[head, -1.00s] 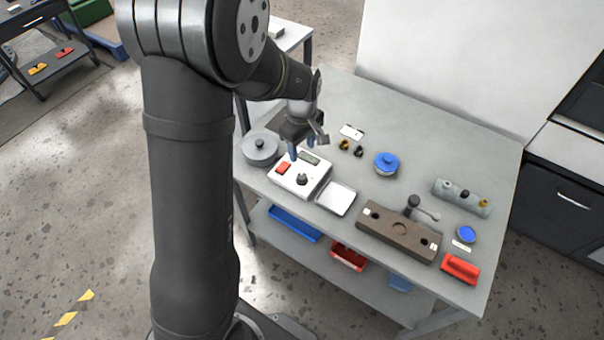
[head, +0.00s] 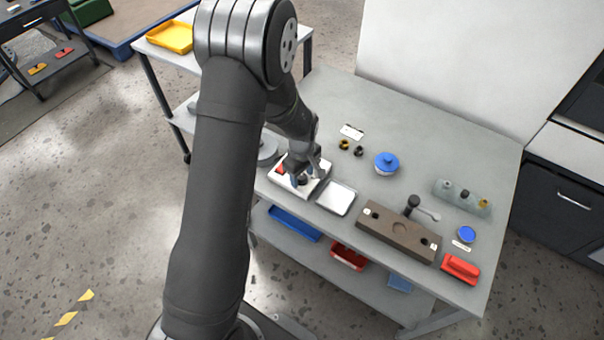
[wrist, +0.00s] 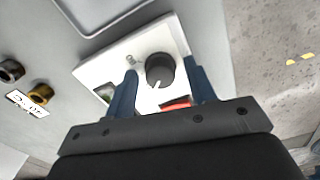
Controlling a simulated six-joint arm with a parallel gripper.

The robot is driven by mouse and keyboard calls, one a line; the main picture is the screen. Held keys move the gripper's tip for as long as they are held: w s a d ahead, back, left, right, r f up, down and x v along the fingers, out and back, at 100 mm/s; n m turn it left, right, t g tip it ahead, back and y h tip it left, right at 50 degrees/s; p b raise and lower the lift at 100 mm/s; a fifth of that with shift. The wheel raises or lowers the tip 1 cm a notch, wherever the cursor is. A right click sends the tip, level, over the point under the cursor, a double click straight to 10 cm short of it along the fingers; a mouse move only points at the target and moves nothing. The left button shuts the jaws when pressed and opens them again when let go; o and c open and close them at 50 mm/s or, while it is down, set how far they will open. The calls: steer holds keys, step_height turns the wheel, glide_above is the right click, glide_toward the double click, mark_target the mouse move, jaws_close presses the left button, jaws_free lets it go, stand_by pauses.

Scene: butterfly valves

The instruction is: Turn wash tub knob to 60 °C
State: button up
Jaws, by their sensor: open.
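The dark round knob (wrist: 160,70) with a white pointer line sits on a white control box (wrist: 92,70). In the wrist view the pointer aims toward the lower left; no temperature marks on the box are readable. My gripper (wrist: 161,66) is open, its two blue fingers on either side of the knob with gaps showing; whether they are low enough to reach around it is unclear. In the head view my gripper (head: 303,176) is over the white box (head: 288,187) and hides most of the knob.
A red switch (wrist: 175,103) and a partly hidden display (wrist: 104,93) lie near my fingers. A silver tray (head: 336,198) is right of the box, and a grey round pot (head: 268,151) is behind my arm. A white tag (wrist: 27,103) lies beside brass and black fittings.

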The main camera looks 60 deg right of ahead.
steer(key=shift+c, duration=0.2)
steer(key=c, duration=0.9)
steer(key=shift+m, duration=0.3)
steer(key=m, duration=0.3)
steer(key=shift+m, duration=0.3)
steer(key=m, duration=0.3)
steer(key=shift+m, duration=0.3)
steer(key=m, duration=0.4)
steer(key=shift+m, duration=2.1)
